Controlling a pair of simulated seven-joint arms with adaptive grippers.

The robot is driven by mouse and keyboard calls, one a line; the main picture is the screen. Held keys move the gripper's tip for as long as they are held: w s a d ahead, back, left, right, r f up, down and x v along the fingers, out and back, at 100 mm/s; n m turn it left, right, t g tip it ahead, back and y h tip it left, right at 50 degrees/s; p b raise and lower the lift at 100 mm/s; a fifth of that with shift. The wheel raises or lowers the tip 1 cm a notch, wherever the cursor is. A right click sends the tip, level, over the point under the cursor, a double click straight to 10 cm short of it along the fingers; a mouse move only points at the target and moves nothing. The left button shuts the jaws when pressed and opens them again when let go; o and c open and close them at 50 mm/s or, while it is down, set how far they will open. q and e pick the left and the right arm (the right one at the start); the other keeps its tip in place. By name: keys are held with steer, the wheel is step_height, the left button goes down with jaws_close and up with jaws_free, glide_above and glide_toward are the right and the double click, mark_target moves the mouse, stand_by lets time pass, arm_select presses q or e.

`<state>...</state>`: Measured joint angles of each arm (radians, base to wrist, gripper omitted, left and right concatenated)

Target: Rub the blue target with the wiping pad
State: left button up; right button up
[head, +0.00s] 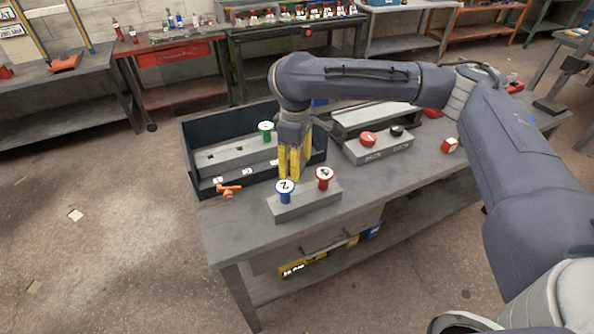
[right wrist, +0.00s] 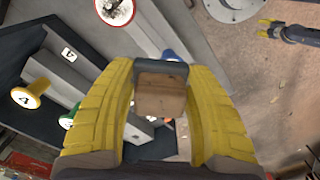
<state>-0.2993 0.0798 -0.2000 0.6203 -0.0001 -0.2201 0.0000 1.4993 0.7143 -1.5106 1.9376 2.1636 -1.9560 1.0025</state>
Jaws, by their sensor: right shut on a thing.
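The blue target (head: 285,188) is a blue post with a white, numbered top, upright on a grey block at the bench's front. A sliver of it (right wrist: 169,55) shows in the right wrist view, mostly hidden behind the pad. My right gripper (head: 289,178), with yellow fingers, points down just behind and above the blue target. In the right wrist view its fingers are shut on the wiping pad (right wrist: 160,92), a brown block with a dark grey edge. In the head view I cannot make out the pad. My left gripper (right wrist: 264,27) shows small at the upper right of the right wrist view, its fingertips apart and empty.
A red post (head: 324,178) stands right of the blue one on the same block (head: 305,205). A green post (head: 265,127) stands in the dark tray (head: 190,150) behind. An orange clamp-like part (head: 229,190) lies left. A grey box with red and black knobs (head: 378,149) stands right.

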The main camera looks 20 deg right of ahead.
steer(key=shift+r, duration=1.5)
